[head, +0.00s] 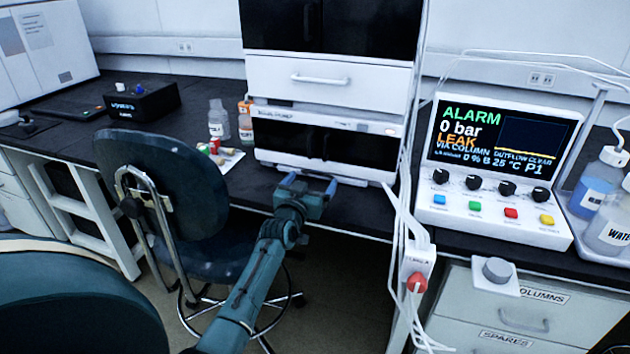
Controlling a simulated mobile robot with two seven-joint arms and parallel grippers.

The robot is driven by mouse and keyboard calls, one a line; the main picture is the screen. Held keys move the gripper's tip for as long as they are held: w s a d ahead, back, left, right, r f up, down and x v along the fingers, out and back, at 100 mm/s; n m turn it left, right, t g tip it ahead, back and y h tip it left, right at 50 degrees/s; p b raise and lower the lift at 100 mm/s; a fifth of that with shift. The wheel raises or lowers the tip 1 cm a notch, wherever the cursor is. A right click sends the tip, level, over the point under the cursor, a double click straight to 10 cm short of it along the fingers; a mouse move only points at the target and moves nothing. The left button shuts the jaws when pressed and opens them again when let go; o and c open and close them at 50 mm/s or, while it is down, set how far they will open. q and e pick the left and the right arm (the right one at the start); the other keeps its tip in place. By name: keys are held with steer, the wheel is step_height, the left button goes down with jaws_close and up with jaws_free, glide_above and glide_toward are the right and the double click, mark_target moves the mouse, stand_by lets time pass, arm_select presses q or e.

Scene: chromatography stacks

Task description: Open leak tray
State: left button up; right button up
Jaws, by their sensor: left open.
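The white instrument stack (335,82) stands on the dark bench. At its foot is a thin white front (372,173), which looks like the leak tray; it sits in line with the stack and looks closed. My left gripper (312,184) is open and empty, just in front of the stack's foot near the bench edge. It hides part of the tray's lower front, and I cannot tell whether it touches it. My right gripper is out of view.
A control panel (500,155) at right reads ALARM and LEAK. White tubing (405,190) hangs right of the stack, by a red knob (416,282). A dark chair (175,190) stands left of my arm. Bottles (218,118) stand left of the stack.

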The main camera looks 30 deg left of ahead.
mark_target(315, 177)
arm_select(q)
steer(key=shift+x, duration=1.55)
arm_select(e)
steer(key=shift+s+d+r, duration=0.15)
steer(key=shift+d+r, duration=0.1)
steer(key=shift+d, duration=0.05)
